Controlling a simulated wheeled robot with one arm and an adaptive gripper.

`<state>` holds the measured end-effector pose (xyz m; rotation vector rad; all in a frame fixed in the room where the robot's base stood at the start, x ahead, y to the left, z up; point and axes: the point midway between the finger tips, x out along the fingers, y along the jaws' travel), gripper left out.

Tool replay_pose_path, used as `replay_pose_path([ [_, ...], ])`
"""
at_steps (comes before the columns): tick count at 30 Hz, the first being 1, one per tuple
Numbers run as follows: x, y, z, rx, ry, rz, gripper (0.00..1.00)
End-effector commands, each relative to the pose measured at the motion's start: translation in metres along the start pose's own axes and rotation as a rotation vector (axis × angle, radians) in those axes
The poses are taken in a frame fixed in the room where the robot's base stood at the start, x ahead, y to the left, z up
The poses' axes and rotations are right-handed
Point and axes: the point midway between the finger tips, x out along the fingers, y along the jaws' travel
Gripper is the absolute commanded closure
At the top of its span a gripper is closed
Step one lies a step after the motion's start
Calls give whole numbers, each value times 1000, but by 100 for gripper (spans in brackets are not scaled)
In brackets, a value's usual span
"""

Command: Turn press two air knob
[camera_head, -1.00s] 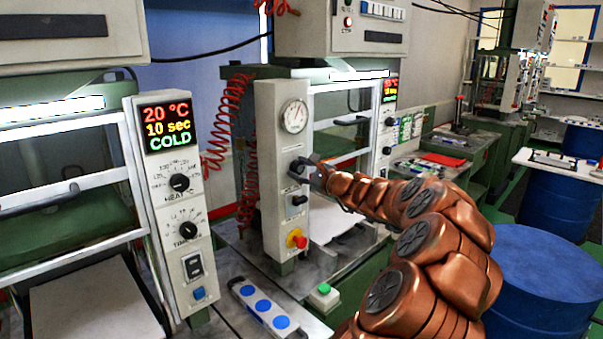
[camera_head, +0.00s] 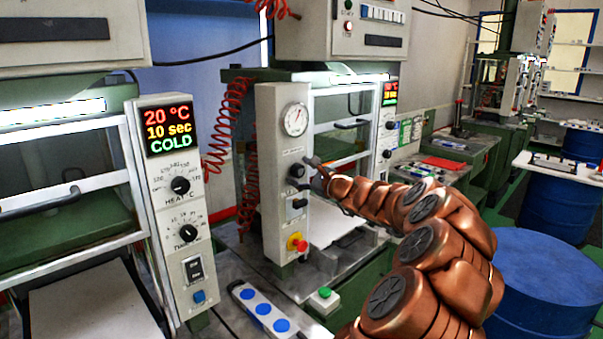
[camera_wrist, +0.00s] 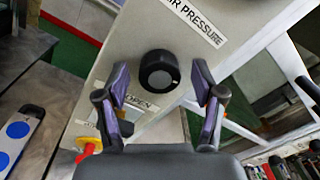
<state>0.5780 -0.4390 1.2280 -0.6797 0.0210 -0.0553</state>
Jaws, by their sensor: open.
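The air knob (camera_head: 296,170) is a black round knob on the pale control panel of the middle press. In the wrist view the knob (camera_wrist: 159,74) sits under an "AIR PRESSURE" label, between and just beyond my gripper's fingers. My gripper (camera_head: 315,171) is open and a little apart from the panel in the head view; in the wrist view its fingers (camera_wrist: 160,88) stand on either side of the knob, with gaps on both sides. A pressure gauge (camera_head: 295,119) is above the knob.
Below the knob are a black switch (camera_head: 299,203) and a red button on a yellow base (camera_head: 297,242). A left press panel (camera_head: 172,190) shows 20 °C, 10 sec, COLD. A blue barrel (camera_head: 545,285) stands at the right.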

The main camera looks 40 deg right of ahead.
Motion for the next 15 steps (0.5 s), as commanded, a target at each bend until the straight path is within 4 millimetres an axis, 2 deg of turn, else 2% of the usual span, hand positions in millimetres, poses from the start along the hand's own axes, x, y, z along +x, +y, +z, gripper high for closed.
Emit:
replay_pose_path([
  [5,-11,-1,-1,1,1,-3,32],
  [15,-68,-2,0,-1,1,-4,32],
])
